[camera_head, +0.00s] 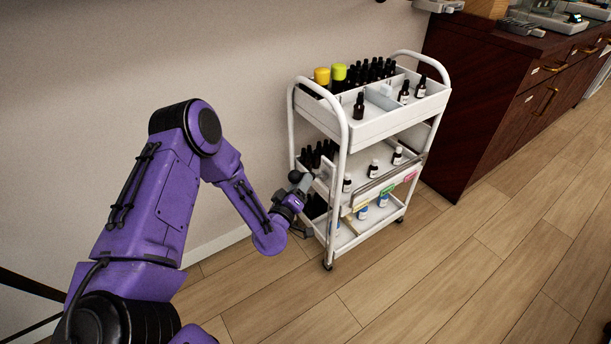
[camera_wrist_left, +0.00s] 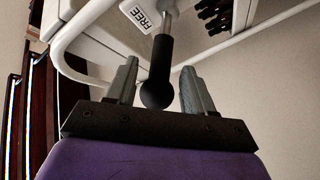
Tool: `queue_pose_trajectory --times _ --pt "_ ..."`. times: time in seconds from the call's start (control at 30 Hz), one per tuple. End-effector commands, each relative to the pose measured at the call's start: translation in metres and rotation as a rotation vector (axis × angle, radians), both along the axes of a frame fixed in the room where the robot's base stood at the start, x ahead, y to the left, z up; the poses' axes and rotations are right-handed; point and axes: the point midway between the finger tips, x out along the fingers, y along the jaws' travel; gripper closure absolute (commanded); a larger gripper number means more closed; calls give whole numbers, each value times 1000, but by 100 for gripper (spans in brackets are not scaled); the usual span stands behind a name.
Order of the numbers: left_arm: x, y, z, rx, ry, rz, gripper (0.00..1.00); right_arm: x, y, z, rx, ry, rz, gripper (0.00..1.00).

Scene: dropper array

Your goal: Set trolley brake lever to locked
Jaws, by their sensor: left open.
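The white trolley (camera_head: 372,127) stands by the wall with three tiers. Its brake lever (camera_wrist_left: 160,70) shows in the left wrist view as a black grip with a round knob end on a metal rod. A white label reading "FREE" (camera_wrist_left: 142,16) sits beside the rod. My left gripper (camera_wrist_left: 158,80) is open, with one finger on each side of the lever; I cannot tell whether either finger touches it. In the head view my left gripper (camera_head: 301,205) is at the trolley's near left end, and the lever's dark knob (camera_head: 295,176) shows just above it. My right gripper is not in view.
Dark dropper bottles (camera_head: 372,72) and bottles with yellow caps stand on the top tier, more on the lower tiers. A dark wood cabinet (camera_head: 480,110) stands right behind the trolley. The wooden floor (camera_head: 450,270) in front is clear.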

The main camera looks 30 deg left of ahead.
Motion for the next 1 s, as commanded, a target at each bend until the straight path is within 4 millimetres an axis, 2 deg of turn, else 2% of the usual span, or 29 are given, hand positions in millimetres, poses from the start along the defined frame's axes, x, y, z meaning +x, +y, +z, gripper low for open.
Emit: queue_pose_trajectory --times 0.1,0.2,0.53,0.7,0.87,1.0 --pt "22 6 -1 0 -1 2 47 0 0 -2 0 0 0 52" --pt "33 8 -1 1 0 3 47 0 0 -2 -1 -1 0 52" --pt "39 10 0 0 2 4 47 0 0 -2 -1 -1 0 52" --pt "38 11 0 0 1 5 100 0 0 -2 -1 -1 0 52" --pt "39 9 -1 -1 -1 4 100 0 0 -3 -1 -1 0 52" --pt "42 4 -6 -8 -18 -8 100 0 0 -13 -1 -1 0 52"
